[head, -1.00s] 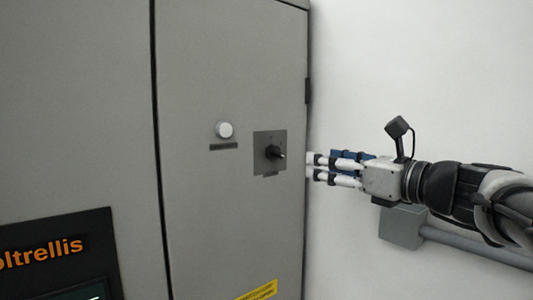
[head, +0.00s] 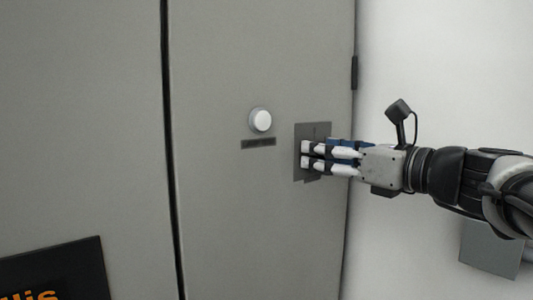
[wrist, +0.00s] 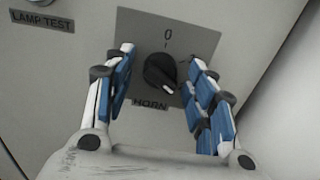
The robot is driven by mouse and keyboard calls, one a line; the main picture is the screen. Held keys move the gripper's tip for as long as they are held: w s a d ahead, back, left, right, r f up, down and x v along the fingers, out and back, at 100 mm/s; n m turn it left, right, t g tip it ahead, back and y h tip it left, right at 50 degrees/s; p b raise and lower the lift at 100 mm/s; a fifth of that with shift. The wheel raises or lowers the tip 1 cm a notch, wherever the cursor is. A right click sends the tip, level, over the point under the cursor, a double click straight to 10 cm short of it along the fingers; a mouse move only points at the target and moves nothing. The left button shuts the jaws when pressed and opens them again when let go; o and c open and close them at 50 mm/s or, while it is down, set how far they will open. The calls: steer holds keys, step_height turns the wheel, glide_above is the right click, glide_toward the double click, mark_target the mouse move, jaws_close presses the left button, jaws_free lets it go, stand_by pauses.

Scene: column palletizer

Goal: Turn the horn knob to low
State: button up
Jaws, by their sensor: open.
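The horn knob (wrist: 161,72) is a black rotary knob on a grey square plate (wrist: 200,40), with a "0" mark above it and a "HORN" label (wrist: 150,104) below it. Its white pointer line points to the lower right in the wrist view. My gripper (wrist: 160,70) is open, with one blue-padded finger on each side of the knob and gaps visible between. In the head view my gripper (head: 306,155) covers the knob, and only the plate (head: 314,131) shows around the fingers. The marks to the right are partly hidden by the right finger.
A white round button (head: 260,120) sits left of the plate, above a label reading "LAMP TEST" (wrist: 42,21). The grey cabinet door (head: 240,220) is flat and otherwise clear here. A grey box (head: 490,248) is on the white wall at right.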

steer(key=shift+s+d, duration=0.15)
steer(key=shift+s, duration=0.1)
steer(key=shift+c, duration=0.3)
steer(key=shift+w, duration=0.15)
steer(key=c, duration=1)
steer(key=shift+n+b, duration=4.15)
steer(key=shift+n, duration=1.55)
steer(key=shift+r+n, duration=0.1)
steer(key=shift+n, duration=0.2)
